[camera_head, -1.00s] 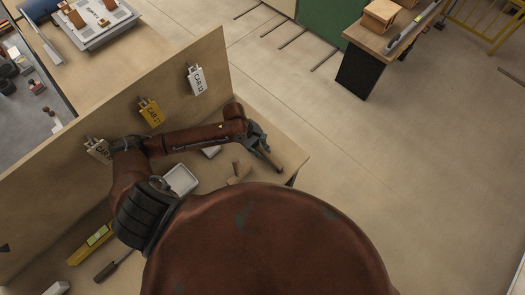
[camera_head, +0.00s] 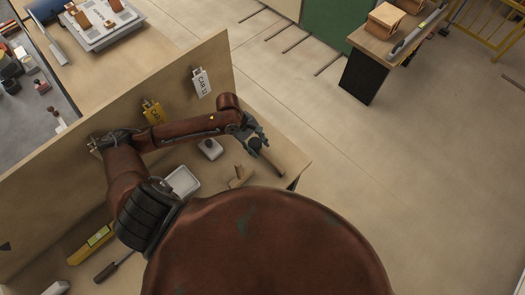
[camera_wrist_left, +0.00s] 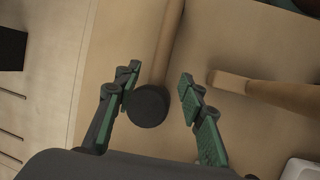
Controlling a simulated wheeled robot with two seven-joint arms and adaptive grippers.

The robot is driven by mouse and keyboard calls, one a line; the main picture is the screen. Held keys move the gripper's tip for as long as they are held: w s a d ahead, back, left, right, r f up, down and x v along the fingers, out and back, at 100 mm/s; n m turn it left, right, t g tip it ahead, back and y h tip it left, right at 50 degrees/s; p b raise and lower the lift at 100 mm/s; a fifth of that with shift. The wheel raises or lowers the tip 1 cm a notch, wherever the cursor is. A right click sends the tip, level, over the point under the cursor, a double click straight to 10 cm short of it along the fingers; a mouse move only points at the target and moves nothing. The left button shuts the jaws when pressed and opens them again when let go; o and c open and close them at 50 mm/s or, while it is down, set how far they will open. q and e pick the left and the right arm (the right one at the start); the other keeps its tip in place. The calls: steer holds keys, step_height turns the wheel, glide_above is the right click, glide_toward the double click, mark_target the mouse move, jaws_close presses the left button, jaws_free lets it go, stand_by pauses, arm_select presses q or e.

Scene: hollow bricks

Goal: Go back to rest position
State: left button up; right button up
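My left gripper (camera_head: 257,144) is over the right end of the workbench (camera_head: 285,152). In the left wrist view its two green-padded fingers (camera_wrist_left: 160,76) are apart. A wooden handle with a dark round end (camera_wrist_left: 148,107) shows in the space between them; it also shows in the head view (camera_head: 270,161). The dark end is close to the left finger, with a clear gap to the right finger. I cannot tell whether it touches the left one. My right gripper is not in view.
An upright board (camera_head: 140,105) with hanging tags, such as a white one (camera_head: 202,83), stands behind my left arm. A white tray (camera_head: 182,181), a wooden piece (camera_head: 240,178), a small white box (camera_head: 210,149) and a yellow level (camera_head: 92,243) lie on the bench. Open floor lies to the right.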

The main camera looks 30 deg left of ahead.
mark_target(265, 154)
arm_select(q)
steer(key=shift+a+r, duration=0.15)
steer(key=shift+r, duration=0.2)
steer(key=x, duration=0.7)
steer(key=shift+b, duration=0.35)
steer(key=shift+r, duration=0.85)
steer(key=shift+f, duration=0.1)
